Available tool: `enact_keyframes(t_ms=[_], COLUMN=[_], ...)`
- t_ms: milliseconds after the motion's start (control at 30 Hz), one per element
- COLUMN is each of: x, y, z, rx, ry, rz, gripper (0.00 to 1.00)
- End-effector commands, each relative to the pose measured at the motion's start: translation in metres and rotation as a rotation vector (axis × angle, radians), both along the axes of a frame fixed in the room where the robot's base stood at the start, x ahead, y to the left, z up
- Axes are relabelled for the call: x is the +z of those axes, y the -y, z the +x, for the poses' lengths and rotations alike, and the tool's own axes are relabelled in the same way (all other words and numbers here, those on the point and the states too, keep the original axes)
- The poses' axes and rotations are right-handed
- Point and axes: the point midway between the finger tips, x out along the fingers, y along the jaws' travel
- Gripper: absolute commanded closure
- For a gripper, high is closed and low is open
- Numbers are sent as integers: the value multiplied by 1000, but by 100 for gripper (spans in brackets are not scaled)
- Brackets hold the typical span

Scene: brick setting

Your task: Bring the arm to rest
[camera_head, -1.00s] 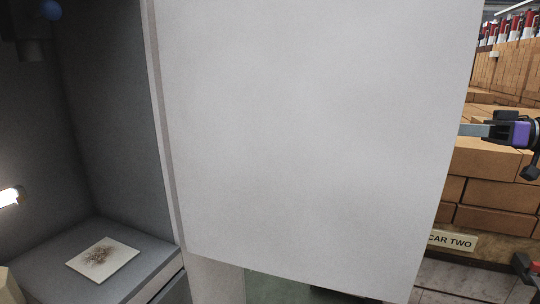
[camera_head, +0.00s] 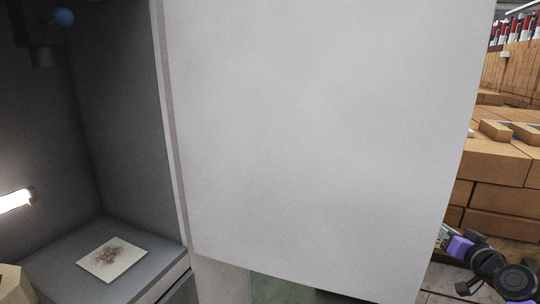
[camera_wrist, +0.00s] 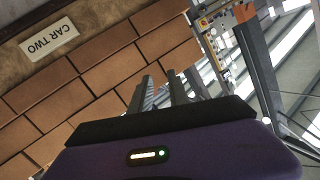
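My gripper (camera_wrist: 161,76) shows at the lower middle of the wrist view, past the purple wrist housing. Its two grey fingers stand a little apart with nothing visible between them. In the head view my purple and black wrist (camera_head: 462,246) is low at the right edge, beside the large white panel and in front of the brick stack. The fingers are mostly out of sight there.
A large white panel (camera_head: 320,130) fills the middle of the head view. To its left is a grey recess with a stained square plate (camera_head: 112,260) on a ledge. Stacked bricks (camera_head: 490,165) stand at right. A "CAR TWO" sign (camera_wrist: 49,41) shows in the wrist view.

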Motion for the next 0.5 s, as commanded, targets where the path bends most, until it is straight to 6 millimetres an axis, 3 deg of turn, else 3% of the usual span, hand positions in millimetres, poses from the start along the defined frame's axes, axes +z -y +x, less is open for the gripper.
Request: enact_keyframes(t_ms=[200, 500], x=[-45, -80], y=[-22, -59], z=[-46, -122], rx=[-105, -202], ry=[25, 76], rz=[-23, -72], gripper=[78, 78])
